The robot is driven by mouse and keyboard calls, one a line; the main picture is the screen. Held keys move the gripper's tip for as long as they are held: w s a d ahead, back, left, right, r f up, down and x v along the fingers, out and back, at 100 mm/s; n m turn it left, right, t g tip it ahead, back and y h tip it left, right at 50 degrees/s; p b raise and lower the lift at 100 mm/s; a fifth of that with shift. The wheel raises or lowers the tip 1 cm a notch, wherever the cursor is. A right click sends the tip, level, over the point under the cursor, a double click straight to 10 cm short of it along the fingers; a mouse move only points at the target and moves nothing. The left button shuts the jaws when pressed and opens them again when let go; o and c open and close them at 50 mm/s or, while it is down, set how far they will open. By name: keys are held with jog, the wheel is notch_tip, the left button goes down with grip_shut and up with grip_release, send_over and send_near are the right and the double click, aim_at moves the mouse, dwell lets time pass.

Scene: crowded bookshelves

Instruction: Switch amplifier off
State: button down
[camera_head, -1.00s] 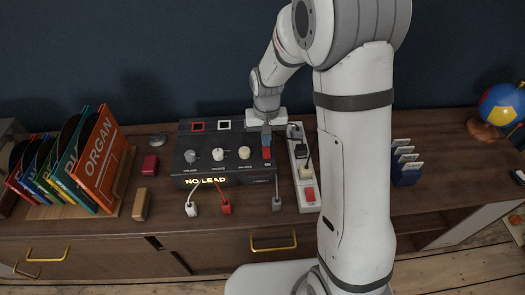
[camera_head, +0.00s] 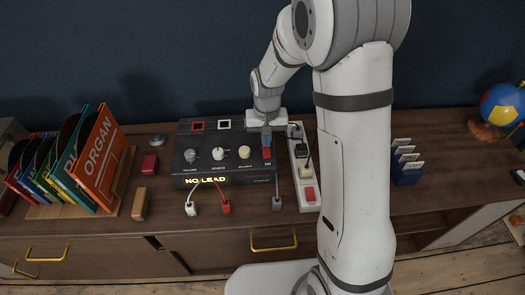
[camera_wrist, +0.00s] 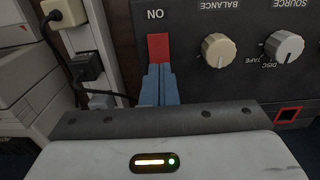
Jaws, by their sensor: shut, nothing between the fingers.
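The black amplifier (camera_head: 225,168) stands on the wooden sideboard, with several knobs and a lit "NO LEAD" display on its front. Its red switch (camera_wrist: 158,47) shows in the wrist view beside the word "ON"; it also shows in the head view (camera_head: 267,153) at the amplifier's right end. My gripper (camera_wrist: 158,72) has its blue fingers together with nothing between them. The fingertips are at the near end of the red switch in the wrist view, touching it or very close; part of the switch is hidden behind them.
A white power strip (camera_head: 305,180) with plugs and a red switch lies just right of the amplifier. Plugs on cables (camera_head: 190,208) lie in front. Records in a rack (camera_head: 95,165) stand at the left; a blue card holder (camera_head: 405,172) and globe (camera_head: 500,105) are at the right.

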jog(key=shift+f+b, duration=0.45)
jog(key=shift+f, duration=0.25)
jog(key=shift+r+p, duration=2.5)
jog(key=shift+r, duration=1.1)
